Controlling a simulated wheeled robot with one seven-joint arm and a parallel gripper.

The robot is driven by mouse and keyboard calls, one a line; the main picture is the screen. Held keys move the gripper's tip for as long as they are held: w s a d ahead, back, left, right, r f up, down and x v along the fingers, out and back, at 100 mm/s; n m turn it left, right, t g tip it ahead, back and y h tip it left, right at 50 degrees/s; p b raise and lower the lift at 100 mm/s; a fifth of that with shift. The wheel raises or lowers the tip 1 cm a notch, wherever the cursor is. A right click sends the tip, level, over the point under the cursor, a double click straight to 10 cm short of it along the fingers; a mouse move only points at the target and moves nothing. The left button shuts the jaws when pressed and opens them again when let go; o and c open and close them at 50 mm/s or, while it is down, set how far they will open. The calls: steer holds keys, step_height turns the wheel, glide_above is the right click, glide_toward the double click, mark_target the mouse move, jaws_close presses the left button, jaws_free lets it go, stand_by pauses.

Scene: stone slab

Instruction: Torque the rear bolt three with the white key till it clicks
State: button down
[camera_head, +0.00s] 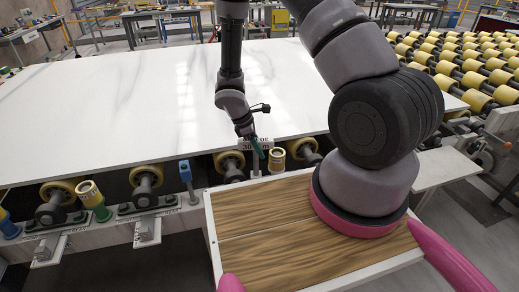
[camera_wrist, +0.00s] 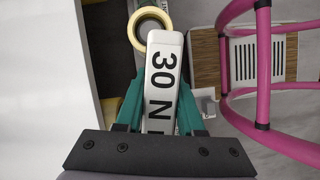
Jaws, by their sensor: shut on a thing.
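The white key (camera_wrist: 163,72), marked "30 N" in black, is between the teal fingers of my gripper (camera_wrist: 160,104) in the wrist view. My gripper is shut on it. In the head view my gripper (camera_head: 258,148) is at the slab's front edge, and the key (camera_head: 246,144) is mostly hidden behind the fingers. A cream ring-topped cylinder (camera_head: 277,158) stands just right of my gripper; a cream ring (camera_wrist: 137,34) shows beyond the key's far end in the wrist view. I cannot tell whether the key touches a bolt, or which bolt is rear three.
The white stone slab (camera_head: 110,100) fills the space behind the gripper. Yellow rollers (camera_head: 146,178) line its front edge. A blue post (camera_head: 186,170) and another cream-topped cylinder (camera_head: 90,195) stand to the left. A wood-topped platform (camera_head: 260,235) lies in front. More rollers (camera_head: 470,65) are at right.

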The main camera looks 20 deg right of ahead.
steer(key=shift+f, duration=0.75)
stand_by(0.4)
steer(key=shift+s+a+r+m+g+y, duration=0.2)
steer(key=shift+r+m+g+y, duration=0.45)
steer(key=shift+m, duration=1.8)
steer(key=shift+s+a+r+m+g+y, duration=0.15)
steer(key=shift+r+m+g+y, duration=0.5)
steer(key=shift+m, duration=1.75)
steer(key=shift+s+a+r+m+g+y, duration=0.2)
steer(key=shift+r+m+g+y, duration=0.4)
steer(key=shift+m, duration=1.85)
steer(key=shift+f, duration=0.15)
steer(key=shift+w+r, duration=0.1)
steer(key=shift+r, duration=2.4)
